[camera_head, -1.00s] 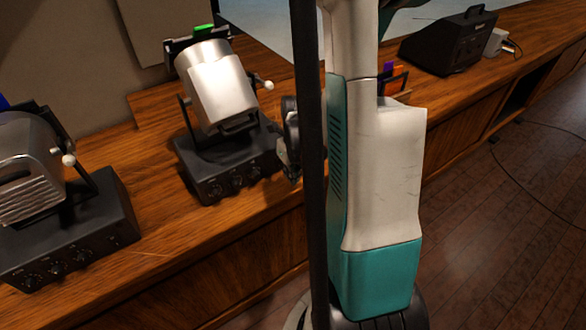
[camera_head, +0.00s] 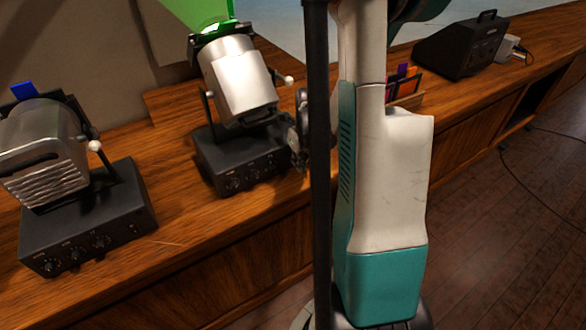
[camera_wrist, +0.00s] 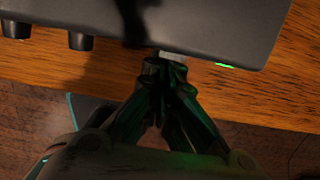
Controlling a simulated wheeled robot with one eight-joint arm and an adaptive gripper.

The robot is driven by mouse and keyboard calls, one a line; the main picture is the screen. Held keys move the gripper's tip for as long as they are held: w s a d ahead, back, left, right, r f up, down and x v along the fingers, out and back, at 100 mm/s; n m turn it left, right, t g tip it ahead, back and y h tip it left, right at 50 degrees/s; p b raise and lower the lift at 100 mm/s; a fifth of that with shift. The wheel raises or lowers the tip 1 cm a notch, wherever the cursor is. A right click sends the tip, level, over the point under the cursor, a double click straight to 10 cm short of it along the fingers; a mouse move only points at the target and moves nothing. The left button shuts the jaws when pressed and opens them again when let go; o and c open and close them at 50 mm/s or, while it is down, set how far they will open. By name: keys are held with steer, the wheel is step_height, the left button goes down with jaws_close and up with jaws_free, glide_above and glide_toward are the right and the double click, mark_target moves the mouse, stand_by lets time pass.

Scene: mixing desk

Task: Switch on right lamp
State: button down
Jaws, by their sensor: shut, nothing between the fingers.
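The right lamp (camera_head: 238,78) is a silver spotlight on a black control box (camera_head: 240,168) with knobs on its front. A bright green beam (camera_head: 200,14) leaves the top of the lamp, so it is lit. The same box (camera_wrist: 180,22) fills the top of the wrist view, with two knobs at its left. My gripper (camera_wrist: 168,64) is shut and empty, its fingertips at the box's front edge by a small light-grey piece (camera_wrist: 172,54). Contact is hard to tell. In the head view my gripper (camera_head: 298,145) is partly hidden by a dark post, beside the box's right end.
A left lamp (camera_head: 45,150) with a blue filter (camera_head: 22,91) stands on a similar box (camera_head: 92,222), showing no beam. A rack of coloured filters (camera_head: 403,85) and a black device (camera_head: 462,45) stand farther right on the wooden desk (camera_head: 190,240). Floor at right is open.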

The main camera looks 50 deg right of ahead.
steer(key=shift+a+r, duration=0.1)
steer(key=shift+a, duration=0.25)
steer(key=shift+d, duration=0.7)
steer(key=shift+a+r, duration=0.1)
steer(key=shift+a, duration=0.15)
steer(key=shift+d+r+p, duration=0.1)
steer(key=shift+r+p, duration=0.4)
steer(key=shift+p, duration=0.05)
steer(key=shift+r, duration=0.15)
